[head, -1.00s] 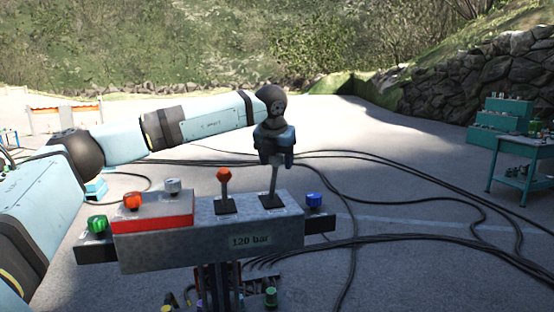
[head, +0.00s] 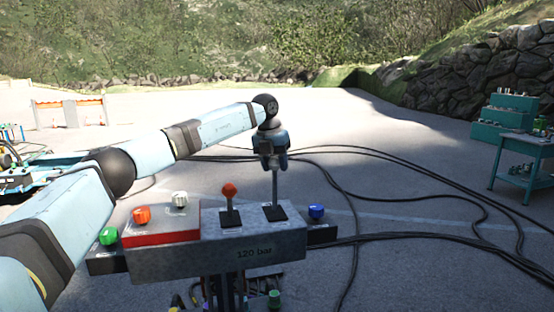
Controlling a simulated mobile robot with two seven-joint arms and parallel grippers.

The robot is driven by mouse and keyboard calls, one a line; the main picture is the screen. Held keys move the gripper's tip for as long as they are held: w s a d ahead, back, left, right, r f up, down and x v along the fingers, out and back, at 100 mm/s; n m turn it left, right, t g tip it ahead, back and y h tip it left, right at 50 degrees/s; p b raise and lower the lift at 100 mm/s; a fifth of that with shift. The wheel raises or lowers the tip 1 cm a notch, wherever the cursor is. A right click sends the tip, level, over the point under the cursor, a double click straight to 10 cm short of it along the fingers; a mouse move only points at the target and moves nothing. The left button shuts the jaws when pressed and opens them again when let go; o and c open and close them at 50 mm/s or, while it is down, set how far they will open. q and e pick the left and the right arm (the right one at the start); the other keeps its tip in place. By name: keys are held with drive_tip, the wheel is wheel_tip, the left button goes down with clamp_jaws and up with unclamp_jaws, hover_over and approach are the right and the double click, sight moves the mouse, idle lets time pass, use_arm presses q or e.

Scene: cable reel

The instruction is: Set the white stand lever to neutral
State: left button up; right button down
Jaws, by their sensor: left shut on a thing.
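The control stand (head: 215,258) stands in front of me in the head view, with a "120 bar" label on its grey front. The lever (head: 275,190) at the right of its top has a metal shaft rising nearly upright from a black base. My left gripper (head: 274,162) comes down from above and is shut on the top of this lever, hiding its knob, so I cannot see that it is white. A second lever with a red knob (head: 229,190) stands just left of it, free and close to upright. My right gripper is not in view.
A red-sided box on the stand carries an orange knob (head: 141,215) and a white knob (head: 179,199). A green knob (head: 109,236) and a blue knob (head: 316,212) sit at the sides. Black cables (head: 430,190) cross the ground. A teal table (head: 524,172) stands far right.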

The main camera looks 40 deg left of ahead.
use_arm(q)
drive_tip(key=o, duration=1.3)
drive_tip(key=shift+a, duration=0.1)
drive_tip(key=shift+r, duration=0.1)
drive_tip(key=shift+r, duration=0.35)
drive_tip(key=r, duration=0.4)
drive_tip(key=s+a+r+b, duration=0.1)
drive_tip(key=r, duration=0.3)
drive_tip(key=s+r, duration=0.1)
drive_tip(key=r, duration=0.3)
drive_tip(key=shift+a+r+b, duration=0.15)
drive_tip(key=shift+r+b, duration=0.15)
drive_tip(key=shift+b, duration=0.1)
